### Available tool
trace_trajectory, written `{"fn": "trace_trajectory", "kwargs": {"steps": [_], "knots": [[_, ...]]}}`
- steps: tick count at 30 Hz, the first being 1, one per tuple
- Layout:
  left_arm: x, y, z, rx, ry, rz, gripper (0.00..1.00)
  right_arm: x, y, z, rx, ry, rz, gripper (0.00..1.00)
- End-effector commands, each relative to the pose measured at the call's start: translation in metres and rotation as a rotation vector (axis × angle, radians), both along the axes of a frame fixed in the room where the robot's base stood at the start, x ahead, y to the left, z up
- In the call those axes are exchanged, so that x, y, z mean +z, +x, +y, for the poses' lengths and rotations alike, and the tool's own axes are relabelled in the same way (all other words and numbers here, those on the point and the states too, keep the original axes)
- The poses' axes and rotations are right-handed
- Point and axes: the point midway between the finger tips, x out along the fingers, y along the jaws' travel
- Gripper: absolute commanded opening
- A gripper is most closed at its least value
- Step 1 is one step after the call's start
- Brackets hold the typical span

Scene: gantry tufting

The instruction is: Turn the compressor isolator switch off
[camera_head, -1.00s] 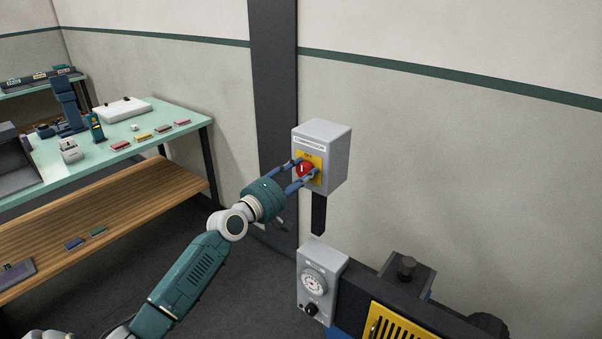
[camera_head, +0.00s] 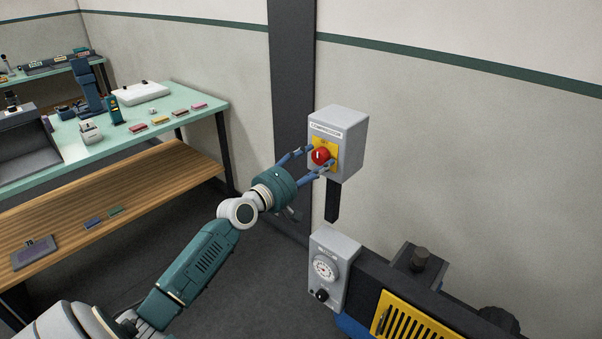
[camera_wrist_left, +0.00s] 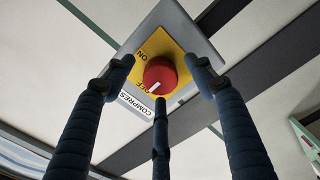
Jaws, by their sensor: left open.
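The compressor isolator is a grey box (camera_head: 352,140) on the wall, with a yellow plate (camera_head: 333,150) and a round red knob (camera_head: 320,156). In the left wrist view the red knob (camera_wrist_left: 160,76) has a white pointer mark directed toward the picture's bottom, by the OFF side of the plate; ON is printed on another side. My left gripper (camera_head: 319,158) is in front of the switch, its fingers spread around the knob. In the left wrist view its fingers (camera_wrist_left: 160,90) look open, with gaps beside the knob; I cannot tell whether any touches. My right gripper is out of view.
A machine with a gauge box (camera_head: 328,268) and a yellow grille (camera_head: 410,318) stands below the switch. A dark post (camera_head: 291,90) is just left of the box. A green-topped bench (camera_head: 185,105) with small items is at the left. The wall right of the switch is clear.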

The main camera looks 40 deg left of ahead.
Motion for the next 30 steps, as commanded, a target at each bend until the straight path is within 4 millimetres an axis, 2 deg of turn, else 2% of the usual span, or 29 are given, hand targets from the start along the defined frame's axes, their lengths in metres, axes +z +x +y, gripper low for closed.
{"fn": "trace_trajectory", "kwargs": {"steps": [9, 15, 21, 30], "knots": [[-0.002, -0.067, 0.005, -0.001, 0.002, 0.005, 0.55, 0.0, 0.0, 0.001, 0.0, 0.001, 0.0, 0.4], [-0.002, -0.094, 0.006, -0.002, -0.001, 0.006, 0.55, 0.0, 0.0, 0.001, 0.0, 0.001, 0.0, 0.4], [-0.001, -0.103, 0.007, -0.002, -0.001, 0.004, 0.55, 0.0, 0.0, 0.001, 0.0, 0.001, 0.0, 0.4], [-0.001, -0.103, 0.007, -0.002, -0.001, 0.004, 0.55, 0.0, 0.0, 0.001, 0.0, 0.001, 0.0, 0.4]]}}
